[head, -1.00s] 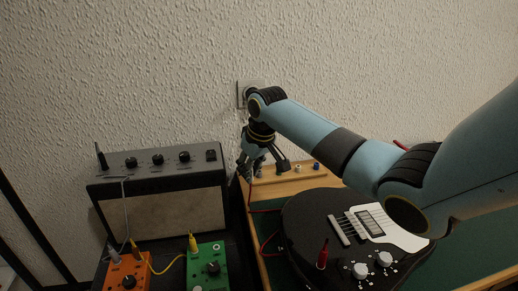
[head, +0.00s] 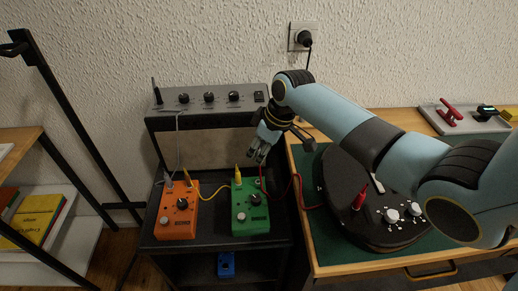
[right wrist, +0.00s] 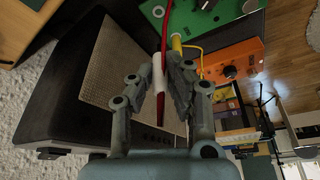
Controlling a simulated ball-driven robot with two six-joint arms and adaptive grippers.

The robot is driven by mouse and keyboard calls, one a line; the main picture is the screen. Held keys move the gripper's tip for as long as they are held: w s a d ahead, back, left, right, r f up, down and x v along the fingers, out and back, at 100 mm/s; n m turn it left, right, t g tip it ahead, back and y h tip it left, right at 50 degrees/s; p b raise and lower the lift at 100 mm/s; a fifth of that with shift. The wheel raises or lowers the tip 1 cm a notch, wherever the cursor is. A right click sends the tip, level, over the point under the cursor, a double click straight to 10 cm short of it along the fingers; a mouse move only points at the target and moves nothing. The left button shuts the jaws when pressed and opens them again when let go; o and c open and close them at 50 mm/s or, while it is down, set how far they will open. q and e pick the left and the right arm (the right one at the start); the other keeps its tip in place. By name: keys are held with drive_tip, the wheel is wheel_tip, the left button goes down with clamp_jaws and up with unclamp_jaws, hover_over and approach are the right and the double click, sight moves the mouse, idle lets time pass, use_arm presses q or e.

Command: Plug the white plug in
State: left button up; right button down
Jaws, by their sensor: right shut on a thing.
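My right gripper (head: 260,152) hangs in front of the amplifier, above the green pedal. The plug is not clearly visible in the head view. The green pedal (head: 251,210) stands on the dark shelf with a yellow plug (head: 238,176) in its top left; its top also shows in the right wrist view (right wrist: 206,20). The plug is apart from the pedal. My left gripper is not in view.
The orange pedal (head: 178,213) stands left of the green one, joined by a yellow cable. The amplifier (head: 209,97) is behind. A black guitar (head: 345,225) with a red plug (head: 361,197) lies on the right table. A blue pedal (head: 226,264) is lower down.

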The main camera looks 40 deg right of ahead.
drive_tip(key=shift+f+b, duration=1.8)
drive_tip(key=shift+f, duration=1)
drive_tip(key=shift+f+b, duration=0.85)
drive_tip(key=shift+f, duration=0.6)
drive_tip(key=c, duration=1.2)
unclamp_jaws()
drive_tip(key=p+v, duration=0.5)
drive_tip(key=p, duration=0.1)
